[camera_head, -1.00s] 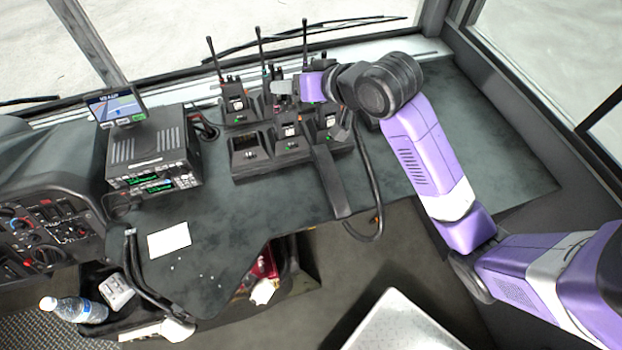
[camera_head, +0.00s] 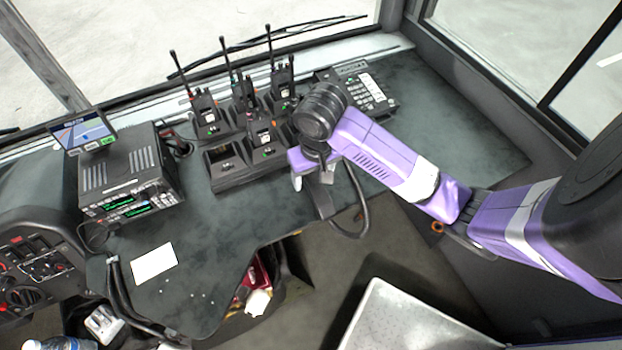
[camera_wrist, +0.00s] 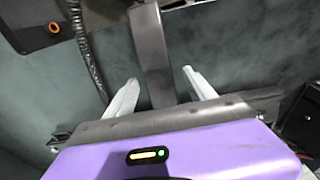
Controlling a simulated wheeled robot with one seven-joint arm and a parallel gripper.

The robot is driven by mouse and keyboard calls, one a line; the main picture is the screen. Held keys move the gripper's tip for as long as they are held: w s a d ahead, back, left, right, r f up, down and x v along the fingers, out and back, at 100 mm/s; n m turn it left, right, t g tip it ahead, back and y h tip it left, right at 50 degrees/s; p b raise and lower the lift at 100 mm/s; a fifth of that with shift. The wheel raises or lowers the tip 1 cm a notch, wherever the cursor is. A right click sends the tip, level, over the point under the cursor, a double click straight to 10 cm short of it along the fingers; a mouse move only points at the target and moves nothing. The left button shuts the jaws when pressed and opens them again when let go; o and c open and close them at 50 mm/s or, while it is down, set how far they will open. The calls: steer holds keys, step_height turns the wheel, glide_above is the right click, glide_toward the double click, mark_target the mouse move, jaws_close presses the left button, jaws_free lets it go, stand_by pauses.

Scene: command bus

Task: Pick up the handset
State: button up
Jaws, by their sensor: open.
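The handset (camera_head: 322,203) is a long dark grey bar lying over the front edge of the console, partly hidden by my gripper in the head view. In the wrist view the handset (camera_wrist: 150,48) runs from the top edge down between the two pale fingers. My gripper (camera_head: 311,178) is over the handset. Its fingers (camera_wrist: 160,80) are apart, one on each side of the handset, with visible space on both sides. I cannot tell how far above the handset the fingertips are.
A black cord (camera_head: 361,200) loops beside the handset and shows coiled in the wrist view (camera_wrist: 86,48). Several radios stand in chargers (camera_head: 232,172) behind. A desk phone base with keys (camera_head: 377,87) is at the back right. A radio unit (camera_head: 128,175) and white card (camera_head: 154,262) are left.

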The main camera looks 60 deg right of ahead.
steer(key=shift+w+d+f, duration=0.1)
steer(key=shift+w+f, duration=0.05)
steer(key=shift+f, duration=0.6)
steer(key=shift+w+d+f, duration=0.1)
steer(key=shift+f, duration=0.6)
steer(key=shift+c, duration=0.2)
jaws_close()
steer(key=shift+r, duration=0.1)
